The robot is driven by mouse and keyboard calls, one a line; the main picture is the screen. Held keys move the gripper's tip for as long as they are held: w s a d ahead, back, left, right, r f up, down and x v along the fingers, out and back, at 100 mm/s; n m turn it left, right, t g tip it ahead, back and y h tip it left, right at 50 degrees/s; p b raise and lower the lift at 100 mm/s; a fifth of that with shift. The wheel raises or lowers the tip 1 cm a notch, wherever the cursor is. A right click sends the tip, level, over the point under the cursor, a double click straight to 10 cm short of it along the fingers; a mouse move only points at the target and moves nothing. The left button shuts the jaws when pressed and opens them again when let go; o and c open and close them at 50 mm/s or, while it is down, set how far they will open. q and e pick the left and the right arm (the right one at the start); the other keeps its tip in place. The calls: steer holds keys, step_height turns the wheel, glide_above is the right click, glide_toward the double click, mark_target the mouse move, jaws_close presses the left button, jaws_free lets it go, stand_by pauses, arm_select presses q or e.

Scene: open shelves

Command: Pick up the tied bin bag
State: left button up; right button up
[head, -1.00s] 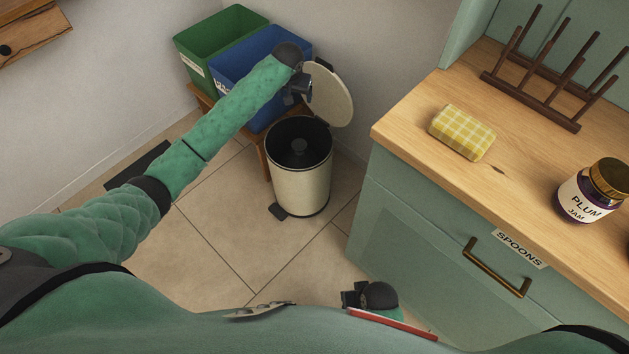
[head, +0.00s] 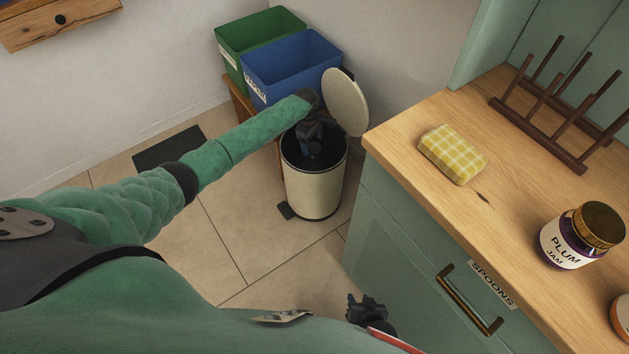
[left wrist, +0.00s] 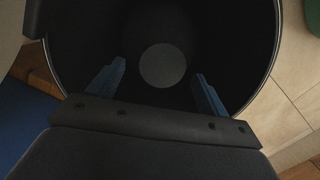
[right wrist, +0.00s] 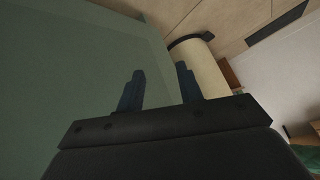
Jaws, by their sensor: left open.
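The cream pedal bin (head: 313,190) stands on the floor with its lid (head: 345,102) up. Its inside is black. My left gripper (head: 311,150) points down into the bin's mouth. In the left wrist view its fingers are apart, on either side of the round shape, with nothing gripped. My right gripper (right wrist: 161,75) is open and empty, low by the cabinet.
A green crate (head: 235,50) and a blue paper crate (head: 280,85) stand behind the bin. The cabinet (head: 390,220) is close on the right. Its wooden top holds a yellow checked block (head: 452,153), a rack (head: 550,130) and a plum jam jar (head: 578,240).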

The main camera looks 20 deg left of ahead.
mark_target(314, 155)
arm_select(q)
steer(key=shift+s+d+f+b, duration=0.15)
steer(key=shift+d+f+b, duration=0.05)
steer(key=shift+f, duration=1.65)
steer(key=shift+s+d+f+b, duration=0.1)
steer(key=shift+d+f+b, duration=0.05)
steer(key=shift+f, duration=1.7)
steer(key=shift+r, duration=0.1)
jaws_close()
